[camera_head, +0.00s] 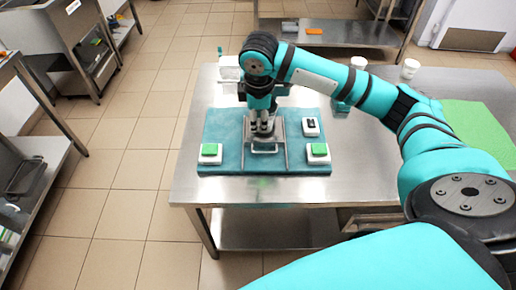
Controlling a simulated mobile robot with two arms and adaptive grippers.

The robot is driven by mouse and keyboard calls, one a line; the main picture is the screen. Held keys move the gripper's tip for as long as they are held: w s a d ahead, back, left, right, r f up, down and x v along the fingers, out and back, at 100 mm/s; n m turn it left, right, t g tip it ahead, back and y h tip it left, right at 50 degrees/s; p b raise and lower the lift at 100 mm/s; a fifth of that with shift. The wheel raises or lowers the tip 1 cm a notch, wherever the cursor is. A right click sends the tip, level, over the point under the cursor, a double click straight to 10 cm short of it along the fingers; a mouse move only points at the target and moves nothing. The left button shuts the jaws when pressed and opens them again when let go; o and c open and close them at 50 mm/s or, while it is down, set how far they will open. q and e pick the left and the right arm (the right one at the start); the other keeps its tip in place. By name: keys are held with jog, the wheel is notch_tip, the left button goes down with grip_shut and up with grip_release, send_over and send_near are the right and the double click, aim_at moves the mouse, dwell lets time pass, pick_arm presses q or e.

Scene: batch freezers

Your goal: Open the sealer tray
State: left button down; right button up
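The sealer (222,161) is a teal base on the steel table, with green buttons at its left and right front corners. Its metal tray (274,156) sits in the middle, with a handle loop (265,149) at the front. My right gripper (263,131) points down over the tray, right behind the handle. Its fingers look close together, but the view is too small to tell whether they hold anything or touch the tray. The gripper and wrist hide the back of the tray. My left gripper is not in view.
The steel table (192,186) has bare room in front of the sealer. A small black-switch box (310,126) is on the sealer's right. White cups (410,68) stand at the back right, and a green cloth (480,125) lies at the right.

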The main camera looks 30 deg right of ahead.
aim_at(258, 152)
jog(key=w+f, duration=0.1)
jog(key=f, duration=0.4)
jog(key=d+f, duration=0.1)
jog(key=f, duration=0.5)
jog(key=w+f+p, duration=0.1)
jog(key=f, duration=0.5)
jog(key=shift+w+d, duration=0.25)
jog(key=shift+w, duration=0.1)
jog(key=shift+r, duration=0.1)
grip_shut()
